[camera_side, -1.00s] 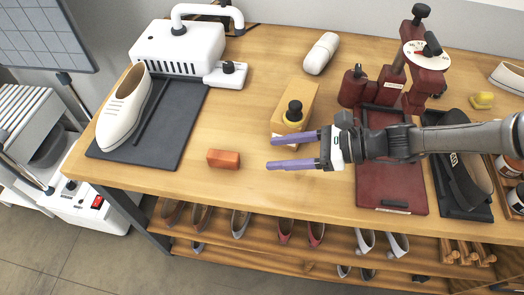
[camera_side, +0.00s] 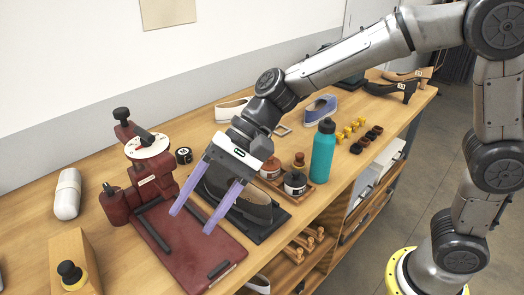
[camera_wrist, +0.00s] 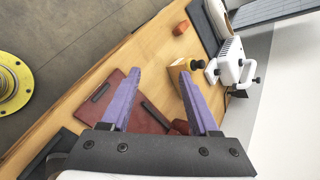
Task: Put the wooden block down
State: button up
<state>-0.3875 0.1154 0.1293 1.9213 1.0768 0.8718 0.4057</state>
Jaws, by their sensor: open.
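My gripper (camera_side: 190,222) is open, with two purple fingers apart and nothing between them. In the side view it hangs over the dark red board. In the wrist view my gripper (camera_wrist: 160,72) also shows empty. A small orange-brown block (camera_wrist: 181,27) lies on the bench near its edge in the wrist view, apart from the fingers; it is outside the side view. A larger pale wooden block with a black knob (camera_side: 88,247) stands at the lower left of the side view, partly cut off. This pale block (camera_wrist: 175,75) shows partly beside a finger in the wrist view.
A dark red press (camera_side: 150,170) stands behind the red board (camera_side: 215,268). A black shoe (camera_side: 255,205) on a dark pad, jars (camera_side: 295,183) and a teal bottle (camera_side: 323,152) are to the right. A white machine (camera_wrist: 232,60) shows in the wrist view. Bare bench surrounds the orange-brown block.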

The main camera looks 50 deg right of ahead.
jog(key=s+d+n+t+h, duration=0.1)
jog(key=s+d, duration=0.4)
jog(key=d, duration=0.5)
jog(key=s+d+n+t+h, duration=0.2)
jog(key=s+d+n+h, duration=0.2)
jog(key=d, duration=0.6)
jog(key=s+d+n+t+h, duration=0.2)
jog(key=s+d+n+h, duration=0.1)
jog(key=s+d, duration=0.5)
jog(key=shift+d+h, duration=0.9)
jog(key=shift+d, duration=0.05)
